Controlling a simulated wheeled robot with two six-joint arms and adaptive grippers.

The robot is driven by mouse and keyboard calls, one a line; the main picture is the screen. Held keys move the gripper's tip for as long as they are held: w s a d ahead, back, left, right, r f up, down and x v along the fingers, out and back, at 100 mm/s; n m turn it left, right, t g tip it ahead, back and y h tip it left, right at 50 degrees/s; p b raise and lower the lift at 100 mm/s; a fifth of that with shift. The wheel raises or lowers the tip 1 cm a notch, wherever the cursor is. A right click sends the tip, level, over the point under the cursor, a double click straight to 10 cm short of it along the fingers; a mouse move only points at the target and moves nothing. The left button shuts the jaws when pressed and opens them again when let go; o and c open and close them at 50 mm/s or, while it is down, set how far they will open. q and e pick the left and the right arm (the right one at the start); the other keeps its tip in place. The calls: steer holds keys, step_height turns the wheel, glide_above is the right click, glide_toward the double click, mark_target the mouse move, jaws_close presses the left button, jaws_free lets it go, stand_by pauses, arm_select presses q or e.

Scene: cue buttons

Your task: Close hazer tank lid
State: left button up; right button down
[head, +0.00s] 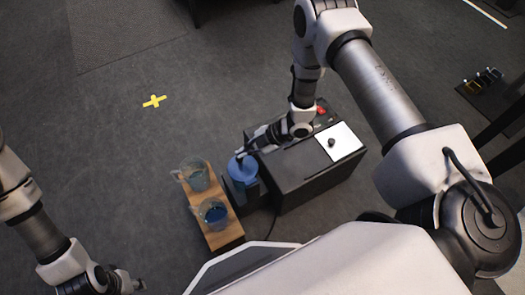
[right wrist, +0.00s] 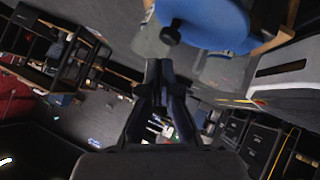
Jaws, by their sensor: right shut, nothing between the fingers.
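The hazer is a black box (head: 290,178) on the floor in the head view. A small tank with a blue round lid (head: 245,168) stands at its left end. In the right wrist view the blue lid (right wrist: 215,22) fills the top, with a dark knob (right wrist: 171,34) at its near edge. My right gripper (head: 241,154) is shut and empty, right by the lid's far edge. Its closed fingers (right wrist: 161,68) point toward the knob; I cannot tell if they touch. Whether the lid lies flat or tilted is unclear. My left gripper (head: 138,285) is low at the left, away from the tank.
A wooden stand (head: 222,236) left of the tank holds a clear jug (head: 195,174) and a jug with blue liquid (head: 213,214). A white panel (head: 345,137) with a black knob lies on the hazer top. A yellow cross (head: 154,101) marks open floor.

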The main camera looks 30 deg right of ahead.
steer(key=shift+w+f+b, duration=0.3)
steer(key=shift+w+f, duration=0.5)
steer(key=shift+f, duration=0.2)
steer(key=shift+r, duration=0.1)
